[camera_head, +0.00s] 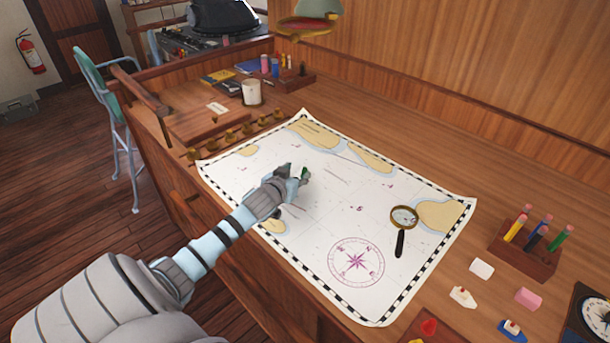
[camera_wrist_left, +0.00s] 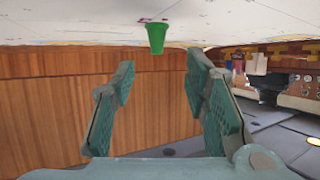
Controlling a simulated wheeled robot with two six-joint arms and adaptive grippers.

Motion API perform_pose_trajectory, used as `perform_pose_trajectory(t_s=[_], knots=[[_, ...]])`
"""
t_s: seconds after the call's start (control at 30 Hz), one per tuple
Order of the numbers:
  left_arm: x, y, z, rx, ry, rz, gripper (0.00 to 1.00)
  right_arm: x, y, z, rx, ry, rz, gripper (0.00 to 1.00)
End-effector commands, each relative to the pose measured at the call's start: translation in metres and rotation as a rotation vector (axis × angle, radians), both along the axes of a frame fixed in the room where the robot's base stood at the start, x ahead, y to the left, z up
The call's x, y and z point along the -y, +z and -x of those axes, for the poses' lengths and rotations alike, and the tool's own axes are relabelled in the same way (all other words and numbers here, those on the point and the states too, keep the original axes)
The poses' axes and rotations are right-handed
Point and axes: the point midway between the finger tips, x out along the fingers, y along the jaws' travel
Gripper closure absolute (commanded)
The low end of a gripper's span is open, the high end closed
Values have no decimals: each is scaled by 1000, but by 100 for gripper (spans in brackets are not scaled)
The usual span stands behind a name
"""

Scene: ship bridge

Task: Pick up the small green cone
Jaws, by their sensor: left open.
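The small green cone (camera_head: 305,173) stands on the sea chart (camera_head: 345,215), just beyond the tips of my left gripper (camera_head: 293,177) and partly hidden by it. In the left wrist view the cone (camera_wrist_left: 156,37) hangs from the chart at the top of the picture, so that view looks upside down. There the two fingers of my left gripper (camera_wrist_left: 156,78) are spread wide with nothing between them. The cone lies between their lines but apart from them. My right gripper is not in view.
A magnifying glass (camera_head: 403,220) lies on the chart's right part. A pen holder (camera_head: 524,249) with several pens, small model boats and erasers are at the right. A row of brass knobs (camera_head: 231,136) and a white mug (camera_head: 251,92) are behind the chart. The chart around the cone is clear.

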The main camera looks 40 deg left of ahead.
Motion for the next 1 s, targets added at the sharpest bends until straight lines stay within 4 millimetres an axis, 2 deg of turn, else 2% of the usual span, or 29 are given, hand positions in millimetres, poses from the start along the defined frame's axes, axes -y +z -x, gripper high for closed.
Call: perform_pose_trajectory(t_s=[0.27,0.5,0.77,1.0], knots=[[-12,-20,-44,1,-2,3,58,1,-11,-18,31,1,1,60],[-13,-20,-48,0,-5,1,58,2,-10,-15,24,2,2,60],[-13,-20,-47,0,-4,0,100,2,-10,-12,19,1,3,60],[-13,-20,-47,-2,-4,1,100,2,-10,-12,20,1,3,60]])
